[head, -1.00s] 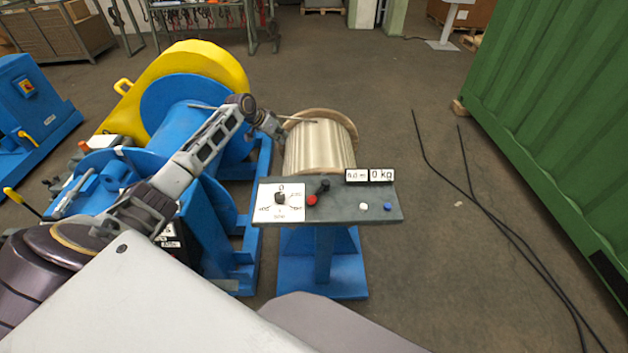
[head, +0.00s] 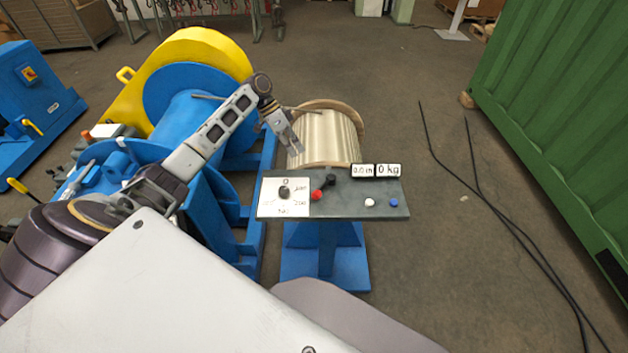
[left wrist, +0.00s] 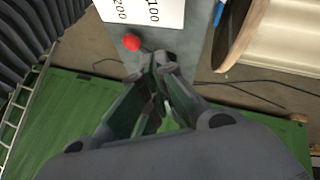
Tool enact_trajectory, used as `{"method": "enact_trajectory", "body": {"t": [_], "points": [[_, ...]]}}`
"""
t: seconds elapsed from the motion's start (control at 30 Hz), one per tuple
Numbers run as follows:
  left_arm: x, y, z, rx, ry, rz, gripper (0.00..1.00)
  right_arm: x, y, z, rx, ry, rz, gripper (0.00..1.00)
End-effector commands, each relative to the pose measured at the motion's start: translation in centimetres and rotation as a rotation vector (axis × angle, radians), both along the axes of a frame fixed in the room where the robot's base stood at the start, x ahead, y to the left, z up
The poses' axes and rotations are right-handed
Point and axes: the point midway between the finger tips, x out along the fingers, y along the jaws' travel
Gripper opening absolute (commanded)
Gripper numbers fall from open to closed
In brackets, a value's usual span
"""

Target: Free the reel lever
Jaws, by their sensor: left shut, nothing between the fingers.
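The red-knobbed lever (head: 317,194) sits on the grey console (head: 350,207), its black end (head: 330,180) towards the back edge. Its red knob also shows in the left wrist view (left wrist: 131,43), left of the fingertips. My left gripper (head: 296,150) is shut and empty, pointing down in front of the reel, above and behind the console. In the left wrist view its closed fingertips (left wrist: 163,60) lie close beside the lever in the picture and hide part of it. I cannot tell whether they touch. My right gripper is not in view.
The reel (head: 328,138) of pale cable stands behind the console. A dial plate (head: 284,197), white button (head: 369,202), blue button (head: 393,203) and two displays (head: 376,171) are on the console. The blue and yellow machine (head: 195,95) stands left, a green container (head: 565,130) right.

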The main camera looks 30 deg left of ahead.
Motion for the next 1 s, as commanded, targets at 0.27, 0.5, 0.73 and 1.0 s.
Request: {"method": "enact_trajectory", "body": {"t": [0.27,0.5,0.73,1.0], "points": [[0.1,0.0,0.0,0.001,-0.01,-0.01,0.0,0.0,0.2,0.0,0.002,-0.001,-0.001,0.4],[0.1,-0.1,-0.1,0.0,-0.01,-0.009,0.0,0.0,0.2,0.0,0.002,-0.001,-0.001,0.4],[0.1,-0.8,-1.2,0.0,-0.009,-0.01,0.0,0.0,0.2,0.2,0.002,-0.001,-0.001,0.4],[0.1,-2.6,-3.8,0.0,-0.008,-0.01,0.0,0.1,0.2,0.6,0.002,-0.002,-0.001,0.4]]}}
